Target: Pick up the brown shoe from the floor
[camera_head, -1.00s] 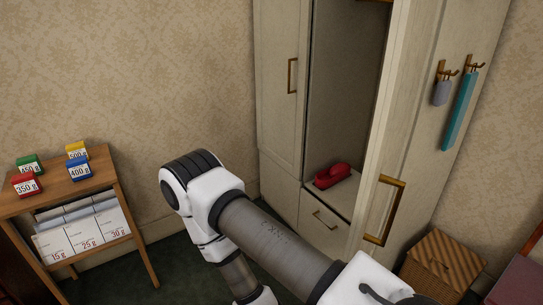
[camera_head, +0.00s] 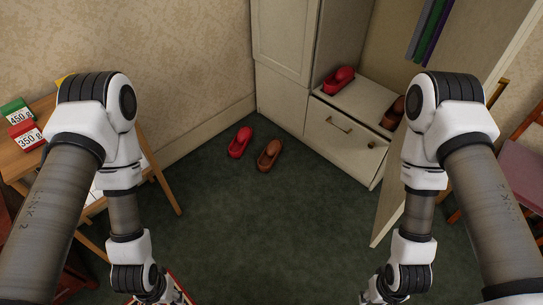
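A brown shoe (camera_head: 270,155) lies on the dark green floor in front of the cabinet, just right of a red shoe (camera_head: 239,142). Another red shoe (camera_head: 339,80) and another brown shoe (camera_head: 393,112) sit on the cabinet's shelf above the drawer; my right arm partly covers that brown one. My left gripper (camera_head: 157,299) and my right gripper (camera_head: 376,299) are at the bottom edge of the view, well short of the floor shoes. Their fingertips are cut off or too unclear to read.
The open cabinet door (camera_head: 455,90) stands out on the right, behind my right arm. A wooden side table (camera_head: 62,112) with weight blocks is at the left, partly behind my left arm. A chair (camera_head: 520,165) is at the far right. The middle floor is clear.

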